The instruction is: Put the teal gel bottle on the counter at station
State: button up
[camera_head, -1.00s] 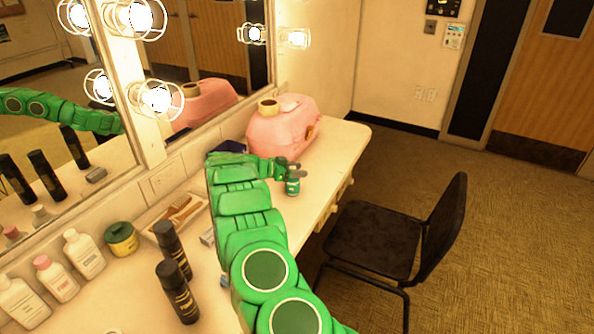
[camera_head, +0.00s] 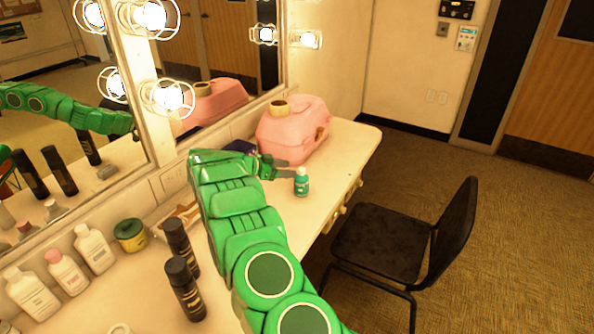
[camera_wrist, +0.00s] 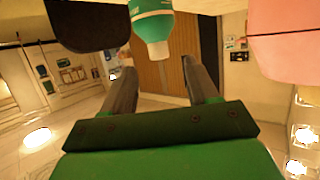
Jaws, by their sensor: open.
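The teal gel bottle (camera_head: 301,184) stands upright on the white counter (camera_head: 331,192), near its front edge and in front of the pink case. Its cap and body show clear in the head view. My gripper (camera_head: 284,168) is just left of the bottle, low over the counter, with its fingers apart and nothing held. In the wrist view, which looks upside down, the bottle (camera_wrist: 152,22) is at the top centre, beyond the tips of my open gripper (camera_wrist: 158,68). A gap shows between fingers and bottle.
A pink case (camera_head: 294,134) stands close behind the bottle. Two black cans (camera_head: 184,288), white bottles (camera_head: 94,248) and a green-yellow jar (camera_head: 130,236) stand at the near left. A mirror (camera_head: 60,110) lines the left. A black chair (camera_head: 400,240) is by the counter.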

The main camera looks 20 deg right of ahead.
jog(key=w+a+r+n+t+y, duration=0.2)
jog(key=w+a+r+t, duration=0.1)
jog(key=r, duration=0.4)
jog(key=w+a+r+n+t+y, duration=0.1)
jog(key=w+a+r+t+y, duration=0.2)
jog(key=r, duration=0.4)
jog(key=w+a+r+n+t+y, duration=0.1)
jog(key=w+a+r+n+t, duration=0.2)
jog(key=r, duration=0.5)
jog(key=s+a+r+n+t+y, duration=0.2)
jog(key=s+a+r+n+y, duration=0.5)
jog(key=s+a+r+y, duration=0.35)
jog(key=s+f+n+g+y, duration=0.1)
jog(key=s+f+n+g, duration=0.15)
jog(key=s, duration=1.05)
jog(key=s+f+n+g+y, duration=0.1)
jog(key=s+f+n+g, duration=0.2)
jog(key=s, duration=1)
jog(key=s+d+f+g+h, duration=0.1)
jog(key=s+d+f+g, duration=0.2)
jog(key=s, duration=0.9)
jog(key=s+d+f+m+g+h, duration=0.1)
jog(key=s+d+f+g+h, duration=0.1)
jog(key=s+d, duration=0.5)
jog(key=s+d+f+m+g+h, duration=0.1)
jog(key=s+d+f+g, duration=0.2)
jog(key=s, duration=1.4)
jog(key=shift+d+f+g+h, duration=0.35)
jog(key=shift+d+g, duration=0.4)
jog(key=shift+d, duration=0.15)
